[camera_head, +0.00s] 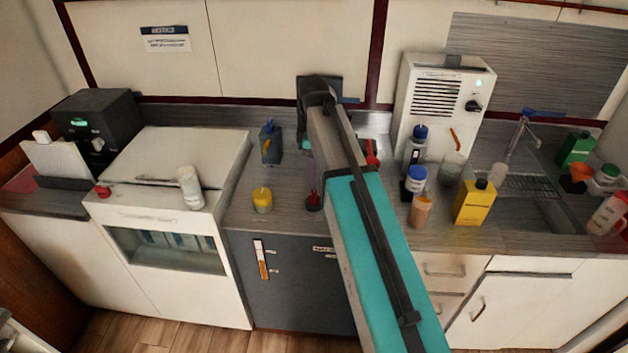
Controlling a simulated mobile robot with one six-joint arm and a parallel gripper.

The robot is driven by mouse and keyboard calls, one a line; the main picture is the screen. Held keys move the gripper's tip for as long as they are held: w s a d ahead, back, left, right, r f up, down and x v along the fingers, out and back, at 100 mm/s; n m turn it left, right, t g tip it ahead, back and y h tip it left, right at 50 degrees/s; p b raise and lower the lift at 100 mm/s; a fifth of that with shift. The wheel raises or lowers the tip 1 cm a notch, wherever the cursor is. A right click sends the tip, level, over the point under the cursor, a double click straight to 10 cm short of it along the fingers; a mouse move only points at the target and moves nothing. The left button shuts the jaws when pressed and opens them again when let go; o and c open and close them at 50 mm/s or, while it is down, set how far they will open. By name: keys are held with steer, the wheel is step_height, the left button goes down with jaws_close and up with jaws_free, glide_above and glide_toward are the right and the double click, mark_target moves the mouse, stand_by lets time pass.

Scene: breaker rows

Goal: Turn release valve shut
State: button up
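I cannot tell for sure which part is the release valve. A white box-shaped unit (407,95) with a slotted grille stands against the back wall, with a black knob (473,106) on its front right. A small orange lever-like piece (455,138) shows low on its front. A red part (371,153) shows just right of my arm, partly hidden. An orange and white strip-like handle (262,260) is on the dark grey cabinet front (300,290). My arm reaches across the middle toward the back wall. My gripper is not visible.
Bottles and jars crowd the counter right of my arm, including a yellow bottle (474,203). A yellow jar (262,200) stands left of it. A white lidded machine (165,230) and a black device (98,125) are at left; a sink (545,213) is at right.

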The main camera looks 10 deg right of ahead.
steer(key=shift+r+b, duration=0.55)
steer(key=shift+r, duration=2.45)
steer(key=shift+s+f, duration=0.1)
steer(key=shift+s, duration=0.05)
